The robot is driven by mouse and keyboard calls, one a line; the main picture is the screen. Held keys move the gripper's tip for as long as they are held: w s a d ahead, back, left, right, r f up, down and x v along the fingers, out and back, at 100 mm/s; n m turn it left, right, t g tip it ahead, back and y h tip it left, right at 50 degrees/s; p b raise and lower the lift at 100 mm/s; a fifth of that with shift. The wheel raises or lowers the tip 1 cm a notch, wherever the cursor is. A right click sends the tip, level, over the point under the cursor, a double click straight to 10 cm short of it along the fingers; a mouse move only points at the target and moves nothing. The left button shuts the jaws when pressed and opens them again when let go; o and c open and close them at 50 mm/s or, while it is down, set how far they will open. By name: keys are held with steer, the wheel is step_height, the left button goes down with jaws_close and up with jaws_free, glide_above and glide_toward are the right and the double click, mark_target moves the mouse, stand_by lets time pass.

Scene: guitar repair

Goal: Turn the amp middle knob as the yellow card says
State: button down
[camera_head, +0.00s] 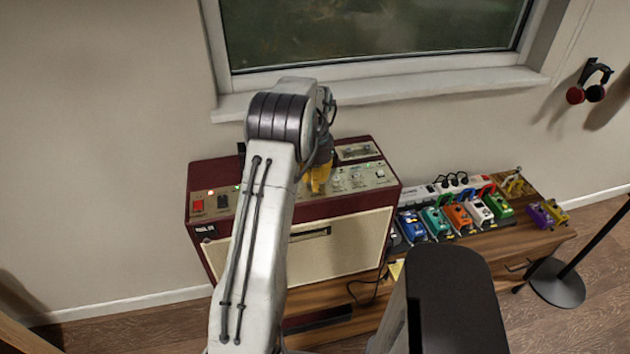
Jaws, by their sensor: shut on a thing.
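The amp (339,241) is a dark red cabinet with a cream front, standing on a wooden bench under the window. Its top panel carries a red switch, small lights and several knobs (338,181). My gripper (319,181), with yellow fingers, points down at the middle of this panel and is shut on a knob there. My arm and the fingers hide that knob and its pointer, so its setting cannot be read. A small yellow patch, perhaps the yellow card (395,271), shows on the bench right of the amp, partly hidden; no writing is readable.
A pedalboard with several coloured pedals (459,218) and a power strip (447,187) stands right of the amp. A cable hangs at the amp's right side. The window sill (400,90) is behind my arm. A black stand (558,283) is at the right.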

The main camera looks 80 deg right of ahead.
steer(key=n, duration=0.5)
steer(key=shift+f+n, duration=0.1)
steer(key=shift+n, duration=0.3)
steer(key=n, duration=0.6)
steer(key=shift+b, duration=0.35)
steer(key=n, duration=0.5)
steer(key=shift+n, duration=0.4)
steer(key=n, duration=0.5)
steer(key=shift+a, duration=0.1)
steer(key=shift+n, duration=0.4)
steer(key=c, duration=1.1)
jaws_free()
steer(key=shift+c, duration=0.2)
step_height(320, 180, up, 12)
